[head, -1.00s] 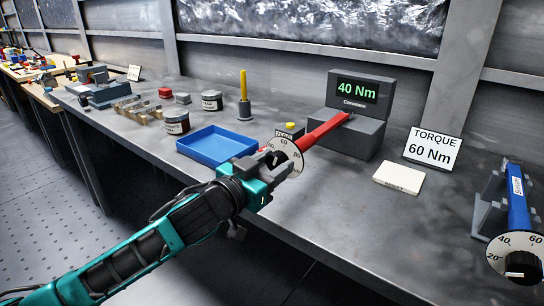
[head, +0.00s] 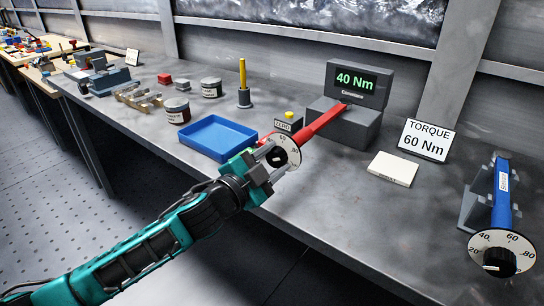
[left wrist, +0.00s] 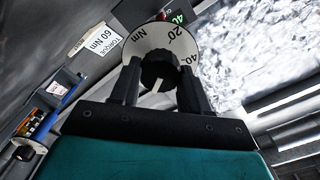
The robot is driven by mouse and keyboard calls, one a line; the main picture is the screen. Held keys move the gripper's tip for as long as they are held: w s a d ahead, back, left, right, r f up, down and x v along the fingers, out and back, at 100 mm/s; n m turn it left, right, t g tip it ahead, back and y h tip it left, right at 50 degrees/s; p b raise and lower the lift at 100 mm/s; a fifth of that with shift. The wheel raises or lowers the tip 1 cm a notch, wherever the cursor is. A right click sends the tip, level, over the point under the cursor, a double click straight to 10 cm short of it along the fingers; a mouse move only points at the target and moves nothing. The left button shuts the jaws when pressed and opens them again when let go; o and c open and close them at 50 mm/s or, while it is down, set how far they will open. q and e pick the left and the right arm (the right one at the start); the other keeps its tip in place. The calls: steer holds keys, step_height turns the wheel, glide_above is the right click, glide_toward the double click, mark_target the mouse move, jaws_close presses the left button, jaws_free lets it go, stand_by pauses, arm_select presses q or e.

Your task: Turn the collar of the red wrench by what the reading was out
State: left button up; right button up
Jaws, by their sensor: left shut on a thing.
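The red wrench (head: 322,122) lies with its far end in the grey tester (head: 362,128), whose green display (head: 357,82) reads 40 Nm. A white round dial (head: 292,150) with numbers faces out at the wrench's near end. My left gripper (head: 268,160) is shut on the black collar (left wrist: 158,66) at the dial's centre. In the left wrist view the dial (left wrist: 143,42) shows Nm, 20 and 40; a white mark on the collar points downward between the fingers. The fingers hide part of the dial. A card (head: 424,140) reads TORQUE 60 Nm. My right gripper is not in view.
A blue wrench (head: 503,195) with a similar dial rests in a grey stand at the right. The bench's front middle is clear.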

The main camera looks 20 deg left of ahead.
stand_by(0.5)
arm_select(q)
steer(key=o, duration=1.1)
steer(key=shift+c, duration=0.2)
steer(key=b+v, duration=0.1)
steer(key=v, duration=1.2)
